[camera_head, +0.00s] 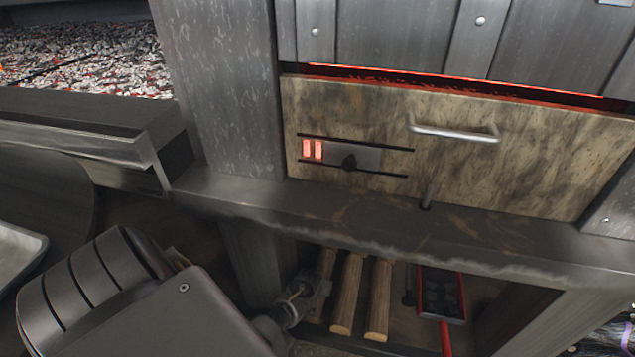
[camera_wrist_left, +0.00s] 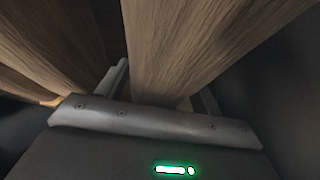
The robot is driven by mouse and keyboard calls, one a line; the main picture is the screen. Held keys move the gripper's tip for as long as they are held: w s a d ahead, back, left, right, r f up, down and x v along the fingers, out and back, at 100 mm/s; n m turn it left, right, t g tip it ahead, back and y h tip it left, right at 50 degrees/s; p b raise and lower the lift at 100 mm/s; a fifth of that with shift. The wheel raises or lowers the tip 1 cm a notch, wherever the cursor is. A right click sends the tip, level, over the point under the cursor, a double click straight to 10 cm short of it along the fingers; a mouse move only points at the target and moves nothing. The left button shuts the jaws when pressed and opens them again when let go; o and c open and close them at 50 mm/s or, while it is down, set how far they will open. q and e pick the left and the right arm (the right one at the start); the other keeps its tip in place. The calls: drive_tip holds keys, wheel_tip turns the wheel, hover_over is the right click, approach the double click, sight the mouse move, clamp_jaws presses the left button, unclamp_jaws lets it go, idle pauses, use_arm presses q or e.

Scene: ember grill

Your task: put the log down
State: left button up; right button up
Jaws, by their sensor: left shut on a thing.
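Several wooden logs lie side by side on the low shelf under the grill's ledge: a right one (camera_head: 379,300), a middle one (camera_head: 347,295) and a left one (camera_head: 327,268) partly hidden by my gripper. My left gripper (camera_head: 308,290) is down at the left end of this row. In the left wrist view it is shut on a log (camera_wrist_left: 195,45), which runs up and away from the jaws. Other logs (camera_wrist_left: 45,40) are close on the left there. I cannot tell whether the held log touches the shelf. My right gripper is not in view.
The ledge (camera_head: 400,235) overhangs the shelf, with a post (camera_head: 250,265) left of the logs. A red-handled shovel (camera_head: 441,295) with dark lumps lies right of them. Above are a stone-like door (camera_head: 520,150) with a handle and glowing coals (camera_head: 90,60).

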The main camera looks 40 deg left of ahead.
use_arm(q)
drive_tip(key=shift+f, duration=0.1)
idle(0.3)
drive_tip(key=o, duration=1.7)
drive_tip(key=shift+o, duration=0.2)
